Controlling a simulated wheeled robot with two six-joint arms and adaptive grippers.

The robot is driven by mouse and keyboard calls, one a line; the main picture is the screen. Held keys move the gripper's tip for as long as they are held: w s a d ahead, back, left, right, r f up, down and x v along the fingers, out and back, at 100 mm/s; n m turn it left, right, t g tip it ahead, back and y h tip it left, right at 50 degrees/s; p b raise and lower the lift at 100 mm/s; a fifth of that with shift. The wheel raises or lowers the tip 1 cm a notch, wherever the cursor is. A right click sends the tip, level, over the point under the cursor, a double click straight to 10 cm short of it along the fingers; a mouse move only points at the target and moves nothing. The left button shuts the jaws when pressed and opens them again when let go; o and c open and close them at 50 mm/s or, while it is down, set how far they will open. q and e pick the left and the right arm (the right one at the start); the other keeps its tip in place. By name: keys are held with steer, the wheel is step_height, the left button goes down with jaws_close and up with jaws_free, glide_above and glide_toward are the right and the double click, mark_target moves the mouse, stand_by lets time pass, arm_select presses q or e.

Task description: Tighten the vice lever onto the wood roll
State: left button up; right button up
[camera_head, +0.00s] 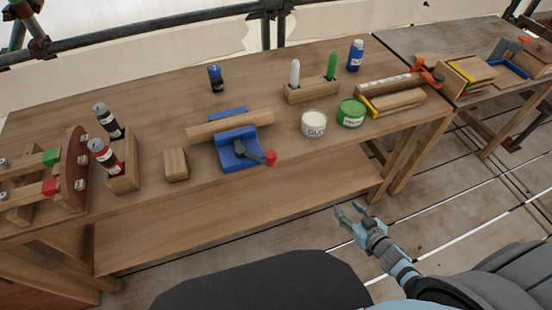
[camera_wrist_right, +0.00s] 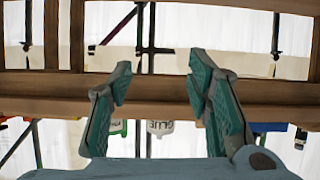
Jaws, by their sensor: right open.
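The blue vice (camera_head: 238,152) stands near the bench's front edge in the head view. Its dark grey lever (camera_head: 252,153) ends in a red knob (camera_head: 270,158) pointing right toward the front edge. The wood roll (camera_head: 230,124) lies across the vice between its blue jaws; whether it is clamped tight I cannot tell. My right gripper (camera_head: 348,213) is open and empty, off the bench's front side, right of and lower in the picture than the lever. Its two teal-padded fingers (camera_wrist_right: 160,85) show spread apart in the right wrist view. My left gripper is not visible.
A white glue can (camera_head: 314,124) and a green can (camera_head: 351,113) stand right of the vice. A small wood block (camera_head: 175,164) and a bottle holder (camera_head: 124,174) are to the left. A marker holder (camera_head: 311,92) is behind. The lower shelf (camera_head: 230,215) is clear.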

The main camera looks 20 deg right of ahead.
steer(key=w+a+r+n+t+y+b, duration=0.25)
steer(key=w+r+y, duration=0.3)
steer(key=r, duration=0.35)
steer(key=n+g+y, duration=0.3)
steer(key=n+y, duration=0.3)
steer(key=y, duration=0.2)
glide_toward(271, 154)
steer(key=shift+h, duration=0.25)
steer(key=b+x, duration=0.1)
steer(key=x, duration=0.9)
steer(key=shift+a+f, duration=0.1)
steer(key=shift+a, duration=0.05)
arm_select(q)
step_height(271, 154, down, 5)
arm_select(e)
steer(key=shift+c, duration=0.3)
jaws_close()
